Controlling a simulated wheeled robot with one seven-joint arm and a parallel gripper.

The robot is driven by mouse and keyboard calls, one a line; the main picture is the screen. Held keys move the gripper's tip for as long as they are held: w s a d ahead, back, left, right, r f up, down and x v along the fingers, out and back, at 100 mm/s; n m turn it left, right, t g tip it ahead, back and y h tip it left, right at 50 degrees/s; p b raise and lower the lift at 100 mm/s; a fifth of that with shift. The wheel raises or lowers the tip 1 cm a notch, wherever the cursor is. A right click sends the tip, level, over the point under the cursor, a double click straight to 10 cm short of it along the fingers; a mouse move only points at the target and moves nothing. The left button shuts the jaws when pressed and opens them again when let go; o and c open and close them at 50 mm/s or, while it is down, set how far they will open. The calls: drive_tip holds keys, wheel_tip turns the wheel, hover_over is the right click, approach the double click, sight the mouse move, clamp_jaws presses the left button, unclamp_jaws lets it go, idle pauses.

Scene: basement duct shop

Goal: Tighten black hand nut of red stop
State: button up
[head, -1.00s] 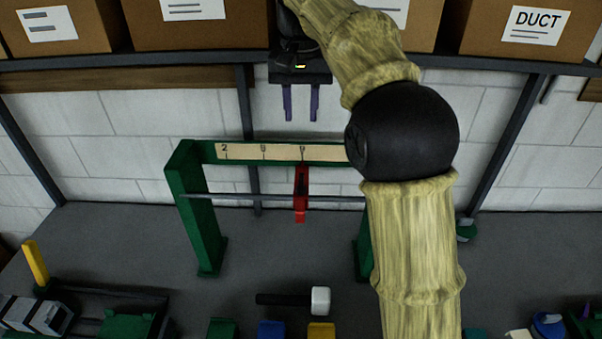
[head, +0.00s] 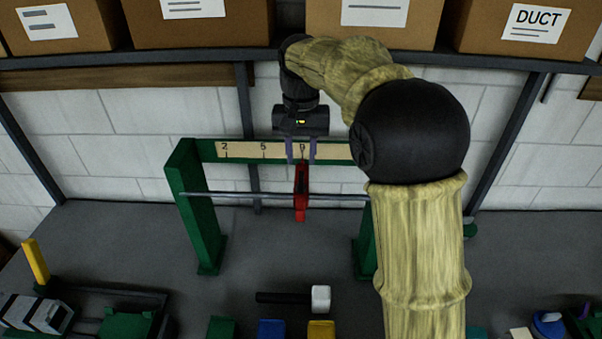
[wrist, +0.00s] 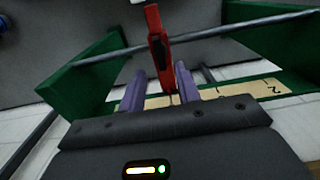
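The red stop (head: 301,199) hangs on a grey rod (head: 240,195) of a green frame (head: 195,205), below the mark near the middle of a pale scale (head: 240,151). It also shows in the wrist view (wrist: 154,22), with a dark patch (wrist: 160,52) on its face. I cannot tell whether that patch is the black hand nut. My gripper (head: 301,160) is open, its purple fingers pointing down in front of the scale, just above the stop. In the wrist view the fingers (wrist: 160,88) stand apart, with the stop's upper end lined up between them; contact is unclear.
A black-handled mallet (head: 320,298) lies on the grey bench in front of the frame. Blue (head: 271,329) and yellow (head: 321,330) blocks stand at the front edge. A dark tray (head: 110,296) is at left. Cardboard boxes (head: 200,30) sit on the shelf above.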

sight(301, 177)
wheel_tip(301, 177, down, 6)
drive_tip(key=shift+f+p, duration=0.2)
drive_tip(key=shift+p, duration=0.25)
clamp_jaws()
